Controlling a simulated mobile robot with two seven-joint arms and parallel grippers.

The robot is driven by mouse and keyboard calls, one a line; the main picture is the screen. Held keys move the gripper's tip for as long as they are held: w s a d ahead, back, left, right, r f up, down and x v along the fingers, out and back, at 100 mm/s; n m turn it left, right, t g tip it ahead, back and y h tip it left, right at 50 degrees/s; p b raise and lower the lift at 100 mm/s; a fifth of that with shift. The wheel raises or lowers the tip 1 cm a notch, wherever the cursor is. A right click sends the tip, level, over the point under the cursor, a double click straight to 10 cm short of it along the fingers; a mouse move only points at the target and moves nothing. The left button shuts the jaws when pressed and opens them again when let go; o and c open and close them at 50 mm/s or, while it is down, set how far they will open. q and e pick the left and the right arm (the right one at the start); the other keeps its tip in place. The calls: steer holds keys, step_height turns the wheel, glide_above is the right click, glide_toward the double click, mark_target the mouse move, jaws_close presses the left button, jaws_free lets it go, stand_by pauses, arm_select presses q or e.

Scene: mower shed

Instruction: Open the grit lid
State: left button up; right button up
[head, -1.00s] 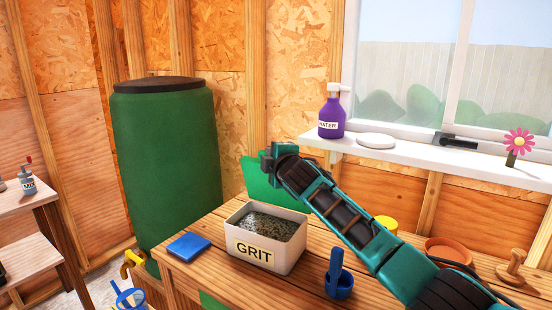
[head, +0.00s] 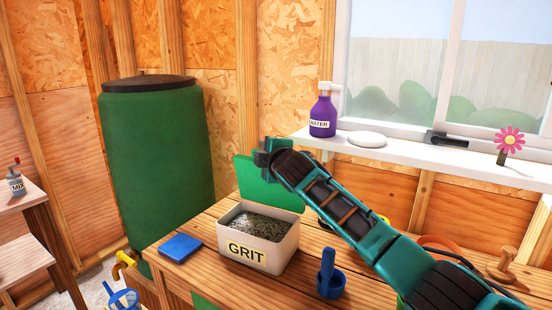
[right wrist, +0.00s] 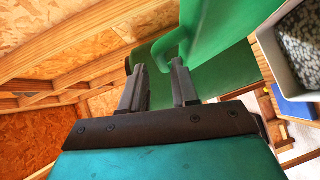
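The grit box (head: 247,255) is a pale open-topped tub labelled GRIT, full of grey grit, on the wooden bench. Its green lid (head: 252,184) stands raised behind the box, clear of the opening. In the right wrist view the lid (right wrist: 222,22) fills the top, with a curved green grip near my fingertips. My right gripper (head: 264,152) is at the lid's upper edge, its arm reaching across from the lower right. In the wrist view the right gripper (right wrist: 160,68) has its fingers apart with a clear gap between them. My left gripper is not in view.
A blue flat block (head: 180,247) lies left of the box; a blue scoop in a cup (head: 331,278) stands at its right. A tall green barrel (head: 158,170) stands behind left. The window sill (head: 430,158) holds a purple water bottle (head: 323,112) and a white dish (head: 367,139).

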steer(key=v, duration=1.2)
steer(key=shift+s, duration=0.25)
